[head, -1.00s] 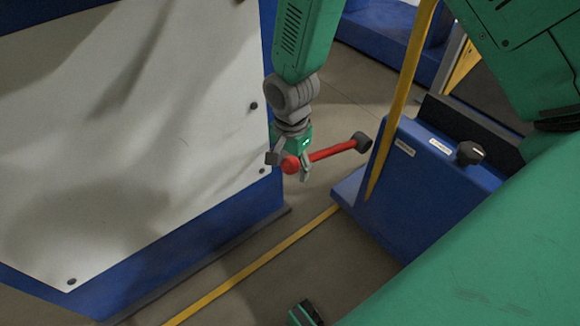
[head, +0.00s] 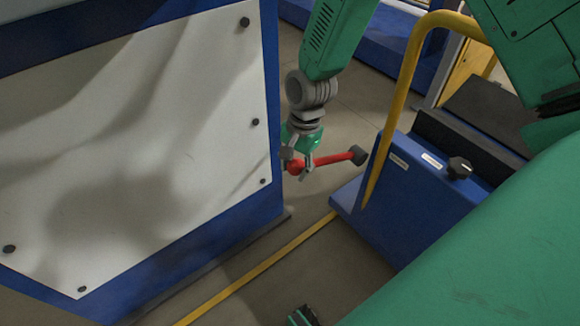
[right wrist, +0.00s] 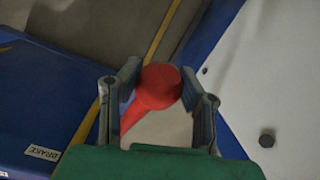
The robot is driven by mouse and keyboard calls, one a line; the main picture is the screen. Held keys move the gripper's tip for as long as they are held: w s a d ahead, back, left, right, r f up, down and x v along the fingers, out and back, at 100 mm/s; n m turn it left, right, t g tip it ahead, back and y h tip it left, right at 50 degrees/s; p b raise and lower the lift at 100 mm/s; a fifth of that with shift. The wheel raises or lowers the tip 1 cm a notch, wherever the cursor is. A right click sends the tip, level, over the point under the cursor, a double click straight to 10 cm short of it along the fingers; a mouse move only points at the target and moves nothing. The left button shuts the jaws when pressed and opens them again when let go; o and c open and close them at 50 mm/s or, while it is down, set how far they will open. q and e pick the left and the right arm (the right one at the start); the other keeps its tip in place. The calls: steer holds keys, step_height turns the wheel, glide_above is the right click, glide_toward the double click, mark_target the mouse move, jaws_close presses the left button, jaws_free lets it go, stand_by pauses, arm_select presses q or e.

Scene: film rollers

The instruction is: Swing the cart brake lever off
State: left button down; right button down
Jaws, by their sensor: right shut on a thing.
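The brake lever (head: 332,159) is a red bar with a round red knob at its left end and a dark pivot hub (head: 357,155) at its right end, beside the blue cart body. My right gripper (head: 299,170) comes down from above and is shut on the knob end. In the right wrist view the red knob (right wrist: 158,86) sits between the two grey fingers (right wrist: 160,98), and the bar runs down to the left behind it. A label reading "BRAKE" (right wrist: 42,152) shows on the blue surface there.
A blue-framed white panel (head: 130,150) stands close to the left of my right gripper. The blue cart body (head: 400,210) carries a yellow handrail (head: 393,130) and a black knob (head: 458,168). A yellow floor line (head: 255,270) crosses the bare floor between them.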

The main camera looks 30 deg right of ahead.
steer(key=d+r+y+p, duration=0.1)
steer(key=r+p, duration=0.1)
steer(key=d+r+y+p, duration=0.1)
steer(key=d+r+p, duration=0.1)
steer(key=r, duration=0.1)
steer(key=d+r+y+p, duration=0.1)
steer(key=d+r+p, duration=0.1)
steer(key=p, duration=0.1)
steer(key=shift+w+d+r+y, duration=0.15)
steer(key=shift+w+r+y, duration=0.2)
steer(key=shift+y, duration=0.05)
steer(key=d+r+p, duration=0.4)
steer(key=d+p, duration=0.1)
steer(key=d, duration=0.1)
steer(key=shift+w+d, duration=0.25)
steer(key=shift+w, duration=0.1)
steer(key=shift+d+r+y, duration=0.15)
steer(key=shift+y, duration=0.15)
steer(key=c, duration=1.2)
jaws_free()
steer(key=shift+o, duration=0.9)
steer(key=shift+s+a, duration=0.1)
steer(key=shift+a, duration=0.2)
